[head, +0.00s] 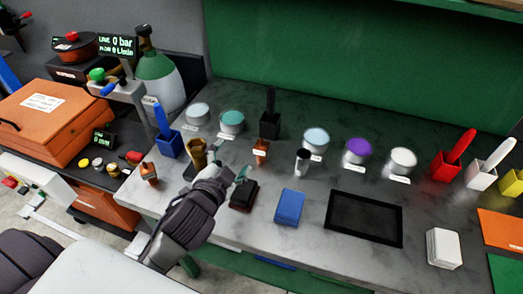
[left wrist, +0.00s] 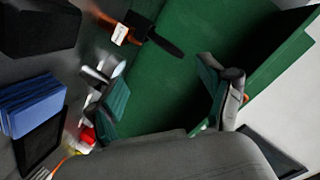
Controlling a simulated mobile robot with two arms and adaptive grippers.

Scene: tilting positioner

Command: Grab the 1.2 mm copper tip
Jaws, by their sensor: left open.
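Three small copper-brown pieces stand on the grey bench in the head view: one with a label at the left front (head: 149,172), a taller one (head: 197,153) beside my left gripper, and one with a label (head: 261,149) farther right. The labels are too small to read, so I cannot tell which is the 1.2 mm copper tip. My left gripper (head: 230,163) is open and empty between the taller piece and the right one. In the left wrist view the open fingers (left wrist: 166,92) frame the green panel; a labelled orange piece (left wrist: 121,34) lies beyond them. My right gripper is not in view.
A blue holder (head: 169,143), a black holder (head: 270,126) and several round tubs, one purple-topped (head: 357,150), stand behind. A small silver-topped cylinder (head: 302,161), a dark block (head: 243,195), a blue stack (head: 290,206) and a black tray (head: 331,214) lie to the right.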

